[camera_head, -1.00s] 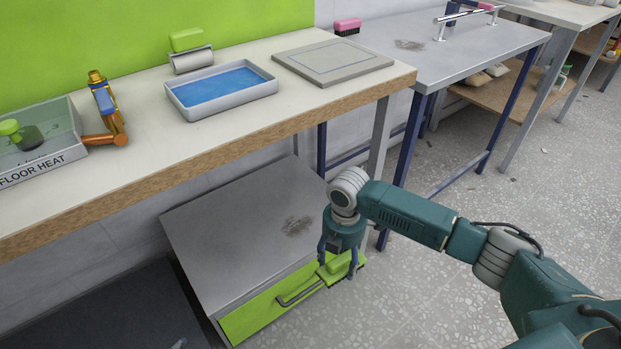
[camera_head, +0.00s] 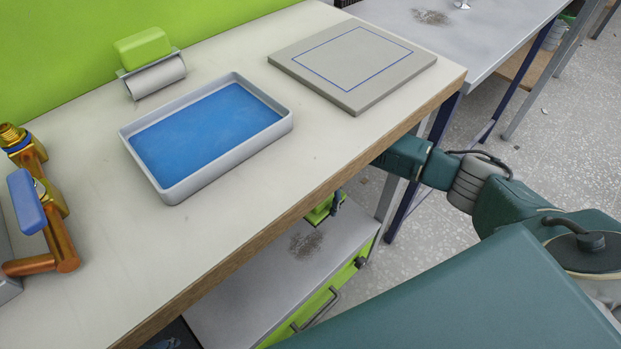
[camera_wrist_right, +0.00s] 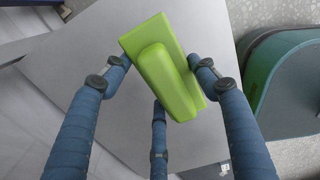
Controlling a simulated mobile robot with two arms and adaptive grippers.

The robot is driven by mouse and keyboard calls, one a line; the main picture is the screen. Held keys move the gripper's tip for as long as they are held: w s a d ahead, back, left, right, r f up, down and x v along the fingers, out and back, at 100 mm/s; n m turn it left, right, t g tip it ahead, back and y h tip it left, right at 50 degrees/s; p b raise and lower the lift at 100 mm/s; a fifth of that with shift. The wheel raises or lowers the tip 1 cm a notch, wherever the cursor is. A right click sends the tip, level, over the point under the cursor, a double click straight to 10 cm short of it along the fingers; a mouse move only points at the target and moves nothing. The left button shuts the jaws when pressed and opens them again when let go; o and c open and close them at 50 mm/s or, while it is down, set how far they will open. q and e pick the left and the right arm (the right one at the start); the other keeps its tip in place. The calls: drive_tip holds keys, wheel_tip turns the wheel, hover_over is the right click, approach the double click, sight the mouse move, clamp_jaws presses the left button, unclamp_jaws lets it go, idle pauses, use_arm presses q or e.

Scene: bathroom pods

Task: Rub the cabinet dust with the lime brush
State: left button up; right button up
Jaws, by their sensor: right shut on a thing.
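The lime brush (camera_wrist_right: 165,70) is between the blue fingers of my right gripper (camera_wrist_right: 155,85) in the right wrist view, over a grey surface. In the head view the brush (camera_head: 320,211) shows partly below the counter edge, with the tip of my right gripper (camera_head: 336,203); the counter hides the rest. The dust (camera_head: 305,244) is a dark smudge on the grey top of the low cabinet (camera_head: 240,300), below the brush. The brush appears to be above the top, apart from the dust. My left gripper is out of view.
The counter (camera_head: 240,200) overhangs the cabinet and my right arm reaches under it. On it stand a blue-filled tray (camera_head: 205,135), a grey slab (camera_head: 350,62), a roller with a lime grip (camera_head: 143,47) and a brass valve (camera_head: 35,205). Another dust patch (camera_head: 431,17) lies on the far table.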

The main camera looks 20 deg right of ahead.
drive_tip(key=shift+w, duration=0.15)
drive_tip(key=shift+f+b, duration=0.75)
drive_tip(key=shift+b, duration=0.3)
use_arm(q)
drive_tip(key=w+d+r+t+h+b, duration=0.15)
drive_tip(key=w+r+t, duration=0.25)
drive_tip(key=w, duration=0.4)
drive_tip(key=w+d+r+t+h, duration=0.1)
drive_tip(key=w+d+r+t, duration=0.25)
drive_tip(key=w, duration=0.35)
use_arm(e)
drive_tip(key=shift+f, duration=0.75)
drive_tip(key=shift+f+b, duration=0.6)
drive_tip(key=shift+b, duration=0.2)
drive_tip(key=shift+f+b, duration=0.7)
drive_tip(key=shift+b, duration=0.05)
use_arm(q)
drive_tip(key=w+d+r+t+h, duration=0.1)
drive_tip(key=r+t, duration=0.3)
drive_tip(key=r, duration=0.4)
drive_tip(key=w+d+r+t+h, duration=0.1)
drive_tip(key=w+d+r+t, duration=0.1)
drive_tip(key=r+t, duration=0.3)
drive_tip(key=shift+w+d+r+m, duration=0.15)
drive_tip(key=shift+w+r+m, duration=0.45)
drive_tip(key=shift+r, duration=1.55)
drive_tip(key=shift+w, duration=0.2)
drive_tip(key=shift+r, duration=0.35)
use_arm(e)
drive_tip(key=shift+f, duration=0.45)
